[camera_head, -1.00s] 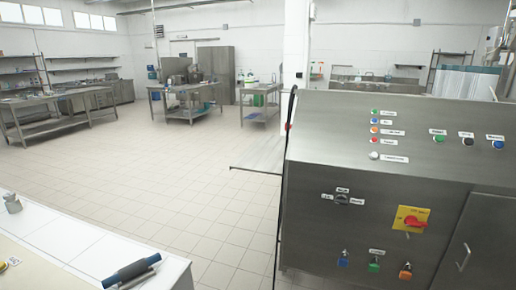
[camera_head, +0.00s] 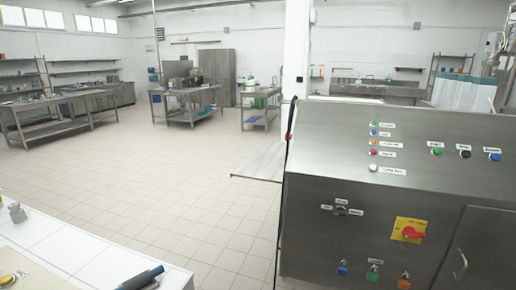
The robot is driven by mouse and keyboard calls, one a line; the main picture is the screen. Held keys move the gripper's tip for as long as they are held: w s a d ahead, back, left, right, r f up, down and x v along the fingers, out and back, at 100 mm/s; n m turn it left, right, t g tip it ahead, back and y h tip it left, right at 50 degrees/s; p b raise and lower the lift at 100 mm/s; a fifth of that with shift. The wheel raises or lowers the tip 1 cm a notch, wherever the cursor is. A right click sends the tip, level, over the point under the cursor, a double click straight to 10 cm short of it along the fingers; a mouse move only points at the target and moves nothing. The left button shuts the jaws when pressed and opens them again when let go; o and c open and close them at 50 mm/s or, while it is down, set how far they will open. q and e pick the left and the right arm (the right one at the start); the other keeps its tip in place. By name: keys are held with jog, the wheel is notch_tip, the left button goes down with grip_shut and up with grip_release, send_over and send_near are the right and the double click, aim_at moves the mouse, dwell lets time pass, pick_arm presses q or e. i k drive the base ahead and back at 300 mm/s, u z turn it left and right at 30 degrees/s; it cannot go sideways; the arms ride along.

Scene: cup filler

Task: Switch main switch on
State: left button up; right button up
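The main switch appears to be the red rotary knob (camera_head: 411,232) on a yellow plate (camera_head: 402,223). It sits on the front of the grey metal control cabinet (camera_head: 320,245) at the right. The knob's exact turn position is too small to read. Neither of my grippers is in view, and nothing covers the switch.
A black selector (camera_head: 341,210) sits left of the switch. Blue, green (camera_head: 373,272) and orange buttons lie below it. Several lamps and more buttons (camera_head: 464,152) are above. A white table (camera_head: 75,253) with a dark cylinder (camera_head: 140,279) stands lower left. Tiled floor between is clear.

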aim_at(408, 231)
jog(key=z, duration=2.9)
jog(key=i, duration=0.95)
jog(key=u, duration=0.35)
